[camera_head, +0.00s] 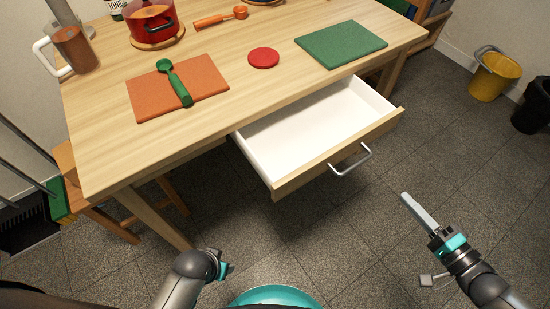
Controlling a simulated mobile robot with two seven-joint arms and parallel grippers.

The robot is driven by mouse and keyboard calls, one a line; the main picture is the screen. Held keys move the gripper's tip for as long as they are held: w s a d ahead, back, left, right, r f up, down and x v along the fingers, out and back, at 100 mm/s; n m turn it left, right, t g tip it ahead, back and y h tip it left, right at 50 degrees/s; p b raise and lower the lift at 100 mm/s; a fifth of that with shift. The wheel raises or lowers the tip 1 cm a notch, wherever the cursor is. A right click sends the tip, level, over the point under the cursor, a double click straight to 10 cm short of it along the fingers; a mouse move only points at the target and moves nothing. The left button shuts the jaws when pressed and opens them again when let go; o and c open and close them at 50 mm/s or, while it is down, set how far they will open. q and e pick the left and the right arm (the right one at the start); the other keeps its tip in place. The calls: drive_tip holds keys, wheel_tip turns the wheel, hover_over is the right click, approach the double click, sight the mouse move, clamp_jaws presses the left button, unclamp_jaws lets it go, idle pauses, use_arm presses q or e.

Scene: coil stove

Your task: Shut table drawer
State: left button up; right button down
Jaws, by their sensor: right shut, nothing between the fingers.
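The table drawer (318,127) is pulled out from the front of the wooden table (105,165). It has a white, empty inside, a wooden front (300,176) and a silver bar handle (351,161). My right gripper (406,197) is shut and empty, to the right of and in front of the handle, apart from it. My left arm (193,270) shows at the bottom, left of the drawer. Its fingers do not show clearly.
On the tabletop are an orange board (208,76) with a green spoon (176,84), a red disc (264,57), a green board (341,44) and a red pot (151,20). A yellow bucket (493,77) stands at the right. The floor before the drawer is clear.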

drive_tip(key=a+r+y+b, duration=0.1)
drive_tip(key=a+y, duration=0.1)
drive_tip(key=b, duration=0.5)
approach(348, 147)
drive_tip(key=shift+m+y, duration=0.3)
drive_tip(key=shift+y, duration=0.1)
drive_tip(key=x, duration=0.5)
drive_tip(key=shift+d+f, duration=0.1)
drive_tip(key=shift+f, duration=0.05)
use_arm(q)
drive_tip(key=w+r+t, duration=0.1)
drive_tip(key=w+r, duration=0.2)
drive_tip(key=r, duration=0.7)
drive_tip(key=shift+w+a+t+b, duration=0.2)
drive_tip(key=shift+w+t+b, duration=0.1)
drive_tip(key=shift+t, duration=0.1)
use_arm(e)
drive_tip(key=shift+x, duration=1)
drive_tip(key=shift+w, duration=0.1)
